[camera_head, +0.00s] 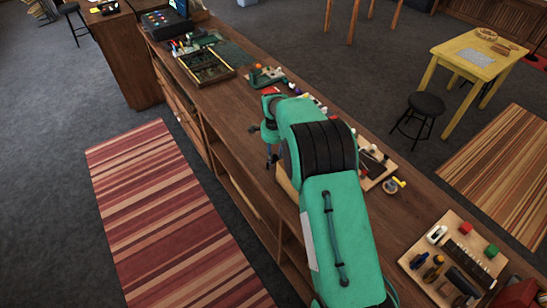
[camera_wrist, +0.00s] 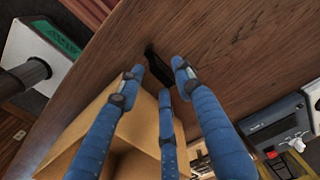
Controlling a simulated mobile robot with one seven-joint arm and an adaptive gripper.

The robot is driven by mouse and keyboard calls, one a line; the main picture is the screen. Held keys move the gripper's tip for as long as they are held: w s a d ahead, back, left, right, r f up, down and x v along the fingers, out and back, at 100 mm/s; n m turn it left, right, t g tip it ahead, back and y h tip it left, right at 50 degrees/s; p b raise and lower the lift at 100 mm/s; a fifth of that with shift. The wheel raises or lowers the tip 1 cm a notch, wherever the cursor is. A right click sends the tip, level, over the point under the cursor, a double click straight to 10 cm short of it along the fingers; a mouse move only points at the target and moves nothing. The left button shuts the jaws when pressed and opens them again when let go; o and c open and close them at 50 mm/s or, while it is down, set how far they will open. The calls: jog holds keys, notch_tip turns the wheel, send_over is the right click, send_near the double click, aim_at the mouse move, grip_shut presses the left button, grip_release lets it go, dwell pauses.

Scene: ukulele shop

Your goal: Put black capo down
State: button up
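My gripper (camera_wrist: 160,77) has three blue fingers, spread with their tips apart. The black capo (camera_wrist: 157,64) shows as a small dark shape between and just beyond the fingertips, against the brown wooden counter top (camera_wrist: 225,40) in the wrist view. I cannot tell whether any fingertip touches it. In the head view my gripper (camera_head: 270,150) points down at the counter's left edge, and the capo is not discernible there.
An open cardboard box (camera_wrist: 85,125) lies close below the fingers in the wrist view. A dark compartment tray (camera_head: 205,68) stands farther along the counter. A wooden board with small items (camera_head: 420,245) is at the near right. Bare counter (camera_head: 235,115) lies beyond my gripper.

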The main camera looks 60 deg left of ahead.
aim_at(274, 156)
notch_tip(274, 156, up, 11)
jog(key=b, duration=0.1)
jog(key=shift+f+b, duration=0.15)
jog(key=shift+b, duration=0.15)
dwell(0.6)
dwell(0.4)
